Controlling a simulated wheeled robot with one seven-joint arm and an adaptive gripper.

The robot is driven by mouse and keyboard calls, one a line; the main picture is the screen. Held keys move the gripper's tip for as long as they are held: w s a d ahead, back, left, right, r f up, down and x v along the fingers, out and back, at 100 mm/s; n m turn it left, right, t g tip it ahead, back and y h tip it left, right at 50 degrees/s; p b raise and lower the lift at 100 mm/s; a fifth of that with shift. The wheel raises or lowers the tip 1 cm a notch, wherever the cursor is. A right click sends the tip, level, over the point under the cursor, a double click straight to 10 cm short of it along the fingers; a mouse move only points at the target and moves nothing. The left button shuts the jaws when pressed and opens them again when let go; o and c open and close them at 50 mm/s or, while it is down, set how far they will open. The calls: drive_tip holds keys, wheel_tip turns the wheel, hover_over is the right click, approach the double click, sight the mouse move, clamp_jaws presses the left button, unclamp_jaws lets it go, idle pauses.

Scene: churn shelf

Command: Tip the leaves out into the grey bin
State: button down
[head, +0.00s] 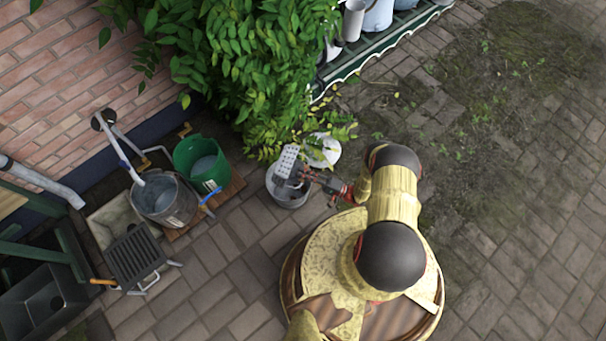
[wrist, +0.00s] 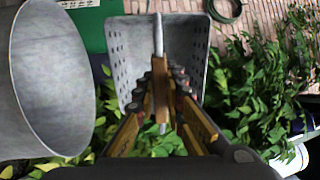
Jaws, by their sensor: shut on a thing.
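A perforated grey metal scoop (head: 287,160) is held by my gripper (head: 312,179) just above the grey bin (head: 290,197) in the head view. In the wrist view my gripper (wrist: 162,100) is shut on the scoop's thin handle (wrist: 158,38), with the scoop's body (wrist: 132,35) beyond the fingers. The scoop looks tilted. A round grey vessel, which looks like the grey bin (wrist: 50,75), shows at the left of the wrist view. The bin's inside is partly hidden by the scoop in the head view.
A leafy bush (head: 250,60) hangs close behind the bin. A white round container (head: 322,150) stands beside it. A green bucket (head: 200,162) and a metal bucket (head: 165,200) with a pipe stand to the left. Paving at the right is clear.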

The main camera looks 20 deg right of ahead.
drive_tip(key=shift+r+p, duration=1.55)
drive_tip(key=shift+r, duration=0.9)
drive_tip(key=h+p, duration=0.1)
drive_tip(key=p, duration=0.1)
drive_tip(key=shift+r+g+p, duration=0.35)
drive_tip(key=shift+g+p, duration=0.05)
drive_tip(key=g+h+p, duration=0.3)
drive_tip(key=h+p, duration=0.1)
drive_tip(key=p, duration=0.6)
drive_tip(key=shift+g+h, duration=0.4)
drive_tip(key=g+h+p, duration=0.3)
drive_tip(key=p, duration=0.3)
drive_tip(key=shift+w+a+h+p, duration=0.1)
drive_tip(key=shift+h+p, duration=0.25)
drive_tip(key=shift+h, duration=0.05)
drive_tip(key=shift+f+g+h+p, duration=0.15)
drive_tip(key=shift+g+h+p, duration=0.65)
drive_tip(key=shift+h, duration=0.1)
drive_tip(key=shift+f+g+h, duration=0.2)
drive_tip(key=shift+g+h, duration=0.7)
drive_tip(key=shift+h, duration=0.2)
drive_tip(key=shift+f+g+h+b, duration=0.2)
drive_tip(key=shift+g+h+b, duration=0.3)
drive_tip(key=shift+h+b, duration=0.25)
drive_tip(key=shift+f+b, duration=0.2)
drive_tip(key=shift+b, duration=0.6)
drive_tip(key=shift+r+g+h+b, duration=0.15)
drive_tip(key=shift+g+h+b, duration=0.2)
drive_tip(key=shift+b, duration=0.4)
drive_tip(key=shift+r, duration=0.2)
